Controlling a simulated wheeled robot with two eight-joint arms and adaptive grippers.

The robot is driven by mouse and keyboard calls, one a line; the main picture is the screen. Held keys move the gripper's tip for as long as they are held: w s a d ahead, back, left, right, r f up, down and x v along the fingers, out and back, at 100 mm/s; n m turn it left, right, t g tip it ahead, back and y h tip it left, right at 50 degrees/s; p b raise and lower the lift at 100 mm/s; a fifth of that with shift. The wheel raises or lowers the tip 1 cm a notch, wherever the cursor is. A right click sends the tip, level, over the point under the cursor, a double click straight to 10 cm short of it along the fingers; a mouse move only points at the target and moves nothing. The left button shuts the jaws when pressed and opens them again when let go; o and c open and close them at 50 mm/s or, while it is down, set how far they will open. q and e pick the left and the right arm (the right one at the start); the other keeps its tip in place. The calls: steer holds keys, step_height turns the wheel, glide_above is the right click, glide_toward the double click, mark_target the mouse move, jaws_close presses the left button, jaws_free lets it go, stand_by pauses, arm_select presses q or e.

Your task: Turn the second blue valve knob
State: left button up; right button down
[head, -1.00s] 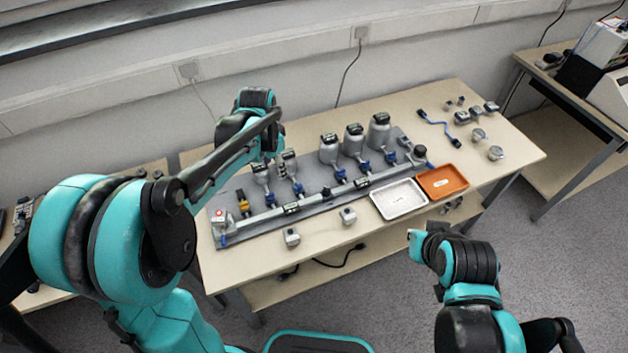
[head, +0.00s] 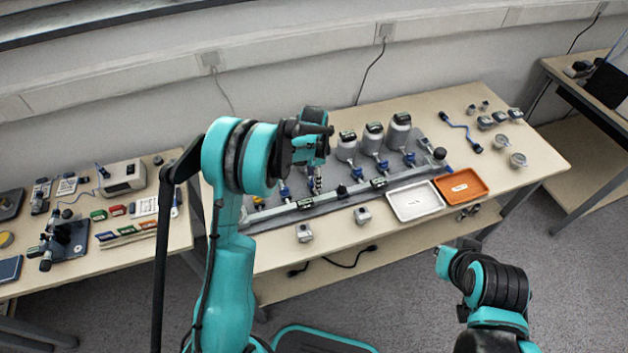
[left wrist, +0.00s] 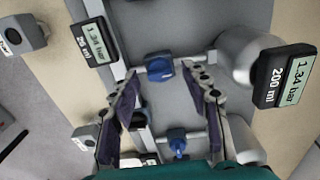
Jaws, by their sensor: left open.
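The valve rig (head: 330,203) is a grey plate on the table with a metal pipe, vessels and blue valve knobs. My left gripper (head: 316,188) is open above the rig, pointing down. In the left wrist view, a blue knob (left wrist: 160,68) lies between the fingertips of that gripper (left wrist: 160,76), which look apart from it. A second blue knob (left wrist: 178,144) is lower in that view, between the fingers. In the head view, a blue knob (head: 285,191) shows left of the gripper; the arm hides part of the rig. My right gripper (head: 446,254) hangs off the table's front; its jaws are unclear.
A 25 ml gauge (left wrist: 96,40) and a 200 ml gauge (left wrist: 284,76) both read 1.34 bar, flanking the gripper. A white tray (head: 415,213) and an orange tray (head: 480,194) sit right of the rig. A side table (head: 100,262) stands left.

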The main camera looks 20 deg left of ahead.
arm_select(q)
steer(key=shift+f, duration=0.3)
jaws_close()
